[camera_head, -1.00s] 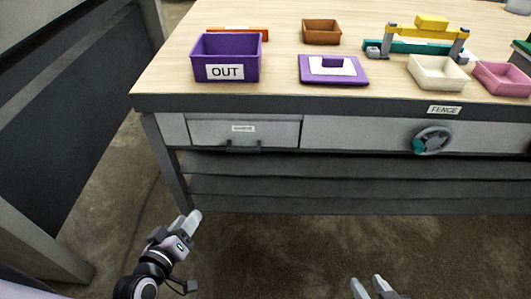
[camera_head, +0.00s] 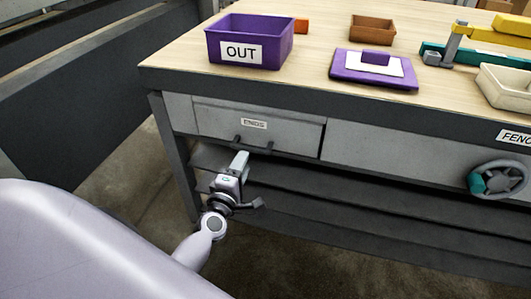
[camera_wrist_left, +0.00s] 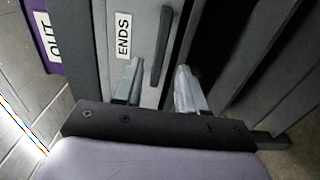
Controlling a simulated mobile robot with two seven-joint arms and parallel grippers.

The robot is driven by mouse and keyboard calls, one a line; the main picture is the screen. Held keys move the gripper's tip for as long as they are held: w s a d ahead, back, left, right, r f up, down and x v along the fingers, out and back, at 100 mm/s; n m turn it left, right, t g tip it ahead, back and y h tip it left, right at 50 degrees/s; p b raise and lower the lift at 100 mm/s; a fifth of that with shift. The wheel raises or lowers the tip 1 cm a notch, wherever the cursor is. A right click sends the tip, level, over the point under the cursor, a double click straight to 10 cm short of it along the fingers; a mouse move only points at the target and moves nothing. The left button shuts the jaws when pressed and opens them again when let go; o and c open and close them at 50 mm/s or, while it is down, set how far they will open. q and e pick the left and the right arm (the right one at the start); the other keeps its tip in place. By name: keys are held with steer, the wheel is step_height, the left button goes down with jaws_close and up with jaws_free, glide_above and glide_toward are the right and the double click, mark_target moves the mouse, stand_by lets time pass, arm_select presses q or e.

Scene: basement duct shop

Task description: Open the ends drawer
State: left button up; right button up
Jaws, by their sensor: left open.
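The ends drawer (camera_head: 285,131) is a grey front under the tabletop with a white ENDS label, and it looks closed. Its dark bar handle (camera_head: 253,148) sits low on the front. My left gripper (camera_head: 239,163) is just below and in front of the handle. The ENDS label (camera_wrist_left: 124,36) shows to the left there. I cannot tell whether a finger touches the handle. My right gripper is out of view.
A purple OUT bin (camera_head: 250,42) stands on the table (camera_head: 300,80) above the drawer. A purple lid-like tray (camera_head: 345,82) lies to its right. A handwheel (camera_head: 498,180) projects from the front at right. Dark shelves lie below the drawer.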

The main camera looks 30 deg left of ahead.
mark_target(249, 150)
arm_select(q)
steer(key=shift+b+x, duration=0.6)
steer(key=shift+x, duration=2.9)
steer(key=shift+a, duration=0.1)
jaws_close()
